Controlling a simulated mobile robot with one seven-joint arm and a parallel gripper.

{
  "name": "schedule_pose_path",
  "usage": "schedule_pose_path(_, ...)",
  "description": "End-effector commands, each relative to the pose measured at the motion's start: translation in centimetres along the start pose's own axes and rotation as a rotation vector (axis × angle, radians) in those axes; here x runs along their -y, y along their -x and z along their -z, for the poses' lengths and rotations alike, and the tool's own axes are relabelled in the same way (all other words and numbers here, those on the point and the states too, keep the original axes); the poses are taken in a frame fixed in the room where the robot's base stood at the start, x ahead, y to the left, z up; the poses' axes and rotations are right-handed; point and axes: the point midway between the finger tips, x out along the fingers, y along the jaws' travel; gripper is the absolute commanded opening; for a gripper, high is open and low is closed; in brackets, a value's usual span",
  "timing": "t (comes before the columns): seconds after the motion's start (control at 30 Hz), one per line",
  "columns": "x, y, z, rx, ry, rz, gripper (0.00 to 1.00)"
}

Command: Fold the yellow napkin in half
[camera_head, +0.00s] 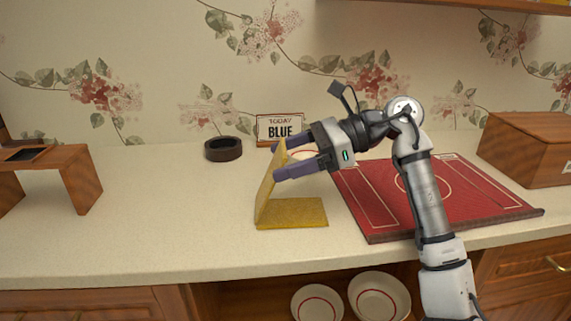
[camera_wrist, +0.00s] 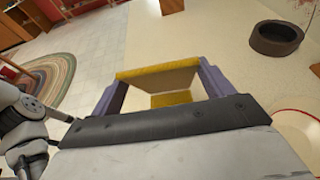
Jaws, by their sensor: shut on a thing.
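The yellow napkin (camera_head: 292,213) is on the pale counter left of the red board. One half lies flat, and the other half stands up steeply from its left edge. My gripper (camera_head: 275,160) is at the top of the raised half, its purple fingers pointing left and shut on that half's upper edge. In the wrist view the raised edge of the napkin (camera_wrist: 158,72) spans between the two fingertips of my gripper (camera_wrist: 158,80). A strip of the flat half shows below it. Part of the raised half is hidden behind the fingers.
A red board (camera_head: 400,195) lies right of the napkin, partly under my arm. A wooden stand (camera_head: 75,172) is far left, a wooden box (camera_head: 525,145) right. Left of the napkin is clear.

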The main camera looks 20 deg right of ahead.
Motion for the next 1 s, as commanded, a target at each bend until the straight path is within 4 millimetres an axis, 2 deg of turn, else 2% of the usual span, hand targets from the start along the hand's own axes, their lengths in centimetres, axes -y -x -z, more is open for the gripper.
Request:
schedule_pose_path(0.53,0.34,-0.07,0.33,-0.005,-0.002,-0.001,0.7)
schedule_pose_path(0.57,0.34,-0.07,0.33,-0.005,-0.002,-0.001,0.82)
schedule_pose_path(0.7,0.33,-0.06,0.3,-0.004,-0.002,-0.001,1.0)
schedule_pose_path(1.0,0.32,0.38,0.21,-0.003,-0.001,0.0,1.0)
